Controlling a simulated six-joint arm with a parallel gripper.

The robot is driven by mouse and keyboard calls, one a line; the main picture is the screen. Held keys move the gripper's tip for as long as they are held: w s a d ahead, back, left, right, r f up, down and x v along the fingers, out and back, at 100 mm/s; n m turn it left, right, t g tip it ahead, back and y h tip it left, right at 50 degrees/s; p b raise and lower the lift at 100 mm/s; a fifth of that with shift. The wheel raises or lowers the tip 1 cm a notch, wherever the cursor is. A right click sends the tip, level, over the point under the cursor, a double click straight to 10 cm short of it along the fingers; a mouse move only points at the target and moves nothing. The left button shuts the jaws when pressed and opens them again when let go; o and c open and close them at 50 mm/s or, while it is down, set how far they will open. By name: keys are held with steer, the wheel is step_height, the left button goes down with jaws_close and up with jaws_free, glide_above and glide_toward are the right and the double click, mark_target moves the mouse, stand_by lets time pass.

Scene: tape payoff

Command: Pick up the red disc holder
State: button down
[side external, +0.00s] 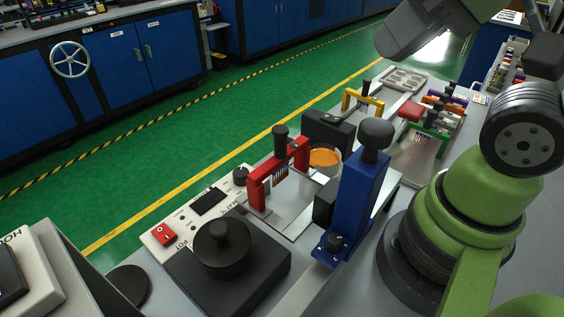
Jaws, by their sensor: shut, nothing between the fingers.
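A red bracket-shaped holder (257,187) with a black knob on top and a row of slots in its side stands upright left of the middle in the side external view. It looks like the red disc holder, but no separate disc can be made out in it. A smaller red piece (410,112) sits farther back at the right. My gripper's fingers are not visible; only grey and green parts of my arm show at the top and right. Nothing is seen touching the red holder.
A blue upright block (360,196) with a black knob stands right of the holder, near an orange-topped round container (325,157). A black unit (228,262) and control panel (166,235) are in front. A yellow handle (362,100) is behind. The green floor lies left.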

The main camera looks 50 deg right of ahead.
steer(key=c, duration=0.9)
jaws_free()
steer(key=m+g+h, duration=0.1)
steer(key=g+h, duration=0.1)
steer(key=g, duration=0.5)
glide_above(280, 128)
step_height(280, 128, down, 3)
steer(key=shift+s+f, duration=0.1)
steer(key=shift+f, duration=0.05)
steer(key=shift+a+f, duration=0.15)
steer(key=shift+f, duration=0.1)
step_height(280, 128, down, 10)
steer(key=shift+r, duration=0.1)
